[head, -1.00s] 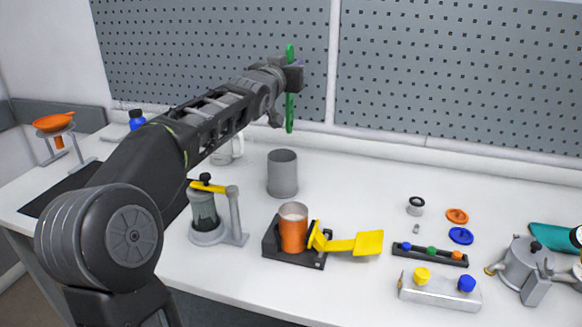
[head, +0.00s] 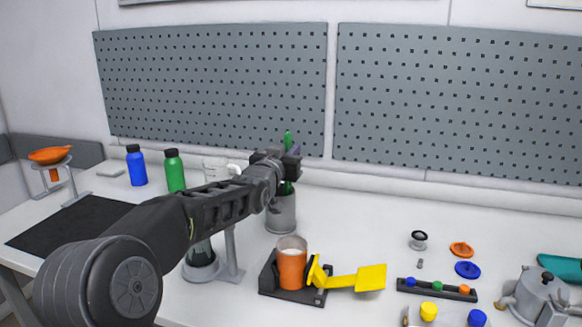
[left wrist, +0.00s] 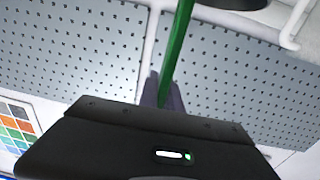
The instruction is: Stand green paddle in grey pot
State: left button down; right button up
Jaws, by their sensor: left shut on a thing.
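The green paddle (head: 288,140) is upright in my left gripper (head: 288,168), which is shut on it. Its upper end shows above the jaws in the head view, and a short part shows below them, at the mouth of the grey pot (head: 281,216). The pot hides the paddle's lower end, and I cannot tell how deep it reaches. In the left wrist view, the green shaft (left wrist: 177,50) runs up from between the gripper's fingers (left wrist: 163,92). My right gripper is not in view.
An orange cup on a dark stand (head: 291,268) with a yellow paddle (head: 358,280) is in front of the pot. Blue (head: 136,168) and green (head: 174,172) bottles stand at the back left.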

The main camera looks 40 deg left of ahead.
pick_arm(q)
notch_tip(320, 180, down, 4)
jog(key=shift+f, duration=0.1)
jog(key=shift+f, duration=0.15)
jog(key=c, duration=1.5)
grip_release()
jog(key=shift+c, duration=0.2)
jog(key=b+v, duration=0.2)
jog(key=v, duration=1)
